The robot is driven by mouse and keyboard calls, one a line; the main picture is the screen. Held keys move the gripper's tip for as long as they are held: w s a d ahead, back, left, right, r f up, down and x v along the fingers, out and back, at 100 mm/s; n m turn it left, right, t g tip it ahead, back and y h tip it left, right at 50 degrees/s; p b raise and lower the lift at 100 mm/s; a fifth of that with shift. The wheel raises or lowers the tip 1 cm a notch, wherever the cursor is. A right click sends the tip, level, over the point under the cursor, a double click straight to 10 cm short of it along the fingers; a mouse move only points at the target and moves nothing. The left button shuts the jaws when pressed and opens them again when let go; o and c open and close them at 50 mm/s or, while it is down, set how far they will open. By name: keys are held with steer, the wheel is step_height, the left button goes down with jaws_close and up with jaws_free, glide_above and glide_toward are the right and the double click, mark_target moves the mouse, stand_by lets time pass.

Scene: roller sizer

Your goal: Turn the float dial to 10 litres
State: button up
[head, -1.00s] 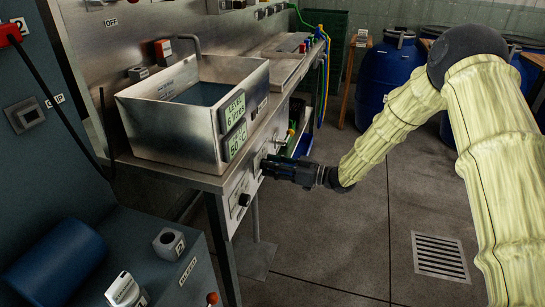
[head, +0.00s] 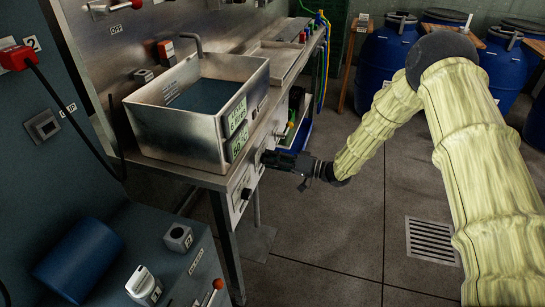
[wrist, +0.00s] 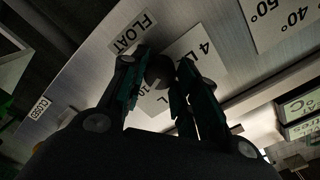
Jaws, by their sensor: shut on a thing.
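The float dial (wrist: 159,70) is a dark round knob on the metal front panel under the FLOAT label (wrist: 131,34). Its white scale plate (wrist: 200,50) shows "4 L" and part of a "10"; my fingers cover the rest, and I cannot read where the dial points. My gripper (wrist: 166,74) is shut on the dial, one finger on each side. In the head view my gripper (head: 268,159) reaches from the right to the bench front, hiding the dial.
The steel basin (head: 165,125) stands on the bench above the panel. Another dark knob (head: 246,193) sits lower on the panel, nearer the camera. Temperature plates (wrist: 290,18) show beside the float scale. Blue drums (head: 390,60) stand behind my arm.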

steer(key=shift+m, duration=0.6)
steer(key=o, duration=1)
steer(key=shift+d, duration=0.1)
steer(key=v, duration=1.2)
